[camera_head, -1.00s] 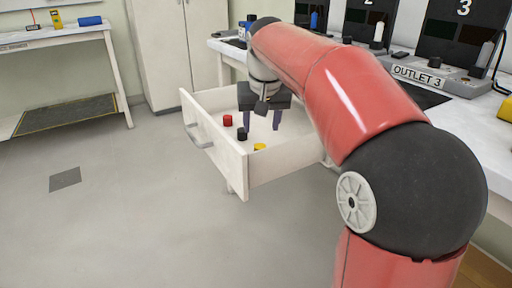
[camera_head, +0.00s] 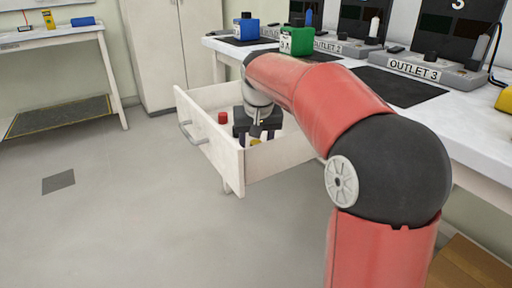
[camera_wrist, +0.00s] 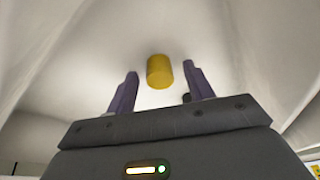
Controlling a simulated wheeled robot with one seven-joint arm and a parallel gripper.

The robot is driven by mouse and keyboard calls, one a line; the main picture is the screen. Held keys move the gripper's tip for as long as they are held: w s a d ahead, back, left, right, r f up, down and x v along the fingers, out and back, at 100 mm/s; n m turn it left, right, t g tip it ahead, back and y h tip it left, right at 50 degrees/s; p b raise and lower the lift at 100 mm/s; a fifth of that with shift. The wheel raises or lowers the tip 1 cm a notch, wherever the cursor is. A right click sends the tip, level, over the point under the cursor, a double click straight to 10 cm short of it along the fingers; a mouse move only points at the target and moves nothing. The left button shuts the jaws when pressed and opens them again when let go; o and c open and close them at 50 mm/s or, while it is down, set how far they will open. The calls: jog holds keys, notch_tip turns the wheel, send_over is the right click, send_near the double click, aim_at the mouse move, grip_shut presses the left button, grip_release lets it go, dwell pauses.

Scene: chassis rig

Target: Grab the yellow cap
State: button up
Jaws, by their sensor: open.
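The yellow cap (camera_wrist: 160,72) stands on the white floor of the open drawer (camera_head: 283,156). In the wrist view it shows between the purple fingertips of my gripper (camera_wrist: 160,69), with a visible gap to each finger. In the head view my gripper (camera_head: 256,138) is down inside the drawer, and only a little of the yellow cap (camera_head: 256,142) shows by the fingers. My gripper is open and holds nothing.
A red cap (camera_head: 223,118) stands in the drawer, left of my gripper. The drawer walls enclose my gripper. A green container (camera_head: 297,41) and a blue container (camera_head: 246,27) stand on the bench behind.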

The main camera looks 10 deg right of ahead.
jog(key=c, duration=1)
